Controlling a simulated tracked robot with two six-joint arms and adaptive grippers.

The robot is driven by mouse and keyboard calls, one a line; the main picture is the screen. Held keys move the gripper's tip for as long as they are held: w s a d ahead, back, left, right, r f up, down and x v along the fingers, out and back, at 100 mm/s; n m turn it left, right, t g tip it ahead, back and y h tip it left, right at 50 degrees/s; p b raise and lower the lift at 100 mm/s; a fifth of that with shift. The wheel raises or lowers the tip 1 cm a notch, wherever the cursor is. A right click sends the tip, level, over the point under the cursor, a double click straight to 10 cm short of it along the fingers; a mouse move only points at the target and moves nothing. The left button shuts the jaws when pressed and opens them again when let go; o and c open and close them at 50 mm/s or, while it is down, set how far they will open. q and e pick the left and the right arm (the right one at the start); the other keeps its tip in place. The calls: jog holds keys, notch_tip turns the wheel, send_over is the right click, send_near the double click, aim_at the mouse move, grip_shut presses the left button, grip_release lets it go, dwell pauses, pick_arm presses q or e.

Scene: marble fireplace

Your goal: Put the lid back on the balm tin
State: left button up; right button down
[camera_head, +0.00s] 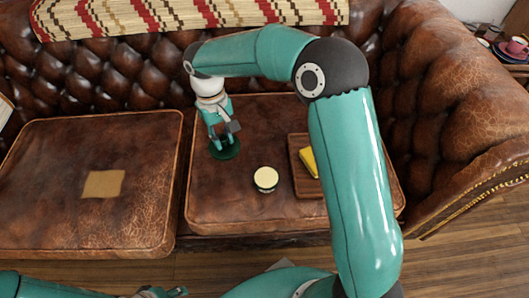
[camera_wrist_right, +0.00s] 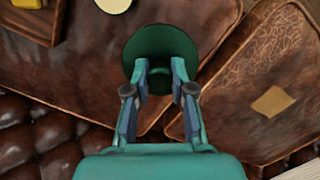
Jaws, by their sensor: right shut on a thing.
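The balm tin (camera_head: 265,178) is a small round tin with a pale cream top and dark side, standing open on the right seat cushion. Part of its cream top shows at the top edge of the wrist view (camera_wrist_right: 114,3). The lid (camera_head: 225,149) is a dark green disc, left of and behind the tin. My right gripper (camera_head: 220,138) points down and is shut on the lid (camera_wrist_right: 160,42), seen between its fingertips (camera_wrist_right: 160,75). I cannot tell whether the lid touches the cushion. My left gripper (camera_head: 168,292) is at the bottom edge, partly cut off.
A wooden tray (camera_head: 303,184) with a yellow thing (camera_head: 309,161) lies right of the tin, partly behind my right arm. A tan patch (camera_head: 104,184) lies on the left cushion (camera_head: 60,220). The leather backrest (camera_head: 110,75) rises behind. Bare cushion separates lid and tin.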

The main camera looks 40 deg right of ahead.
jog(key=shift+s+d, duration=0.15)
jog(key=shift+d, duration=0.25)
jog(key=s+d+f+m+y+p, duration=0.1)
jog(key=s+d+f+m+p, duration=0.2)
jog(key=s+d+f+m, duration=0.6)
jog(key=shift+w+a+f+m+t+b, duration=0.1)
jog(key=shift+w+a+f+m+b, duration=0.2)
jog(key=shift+f+b, duration=0.45)
jog(key=shift+w+a+f+m+t+b, duration=0.2)
jog(key=shift+f+m+b, duration=0.3)
jog(key=shift+b, duration=0.35)
jog(key=shift+w+a+f+m+b, duration=0.15)
jog(key=shift+w+f+m+b, duration=0.25)
jog(key=shift+f+b, duration=0.35)
jog(key=shift+r, duration=0.15)
jog(key=shift+s, duration=0.1)
jog(key=shift+b, duration=0.55)
dwell(0.5)
jog(key=c, duration=0.9)
grip_release()
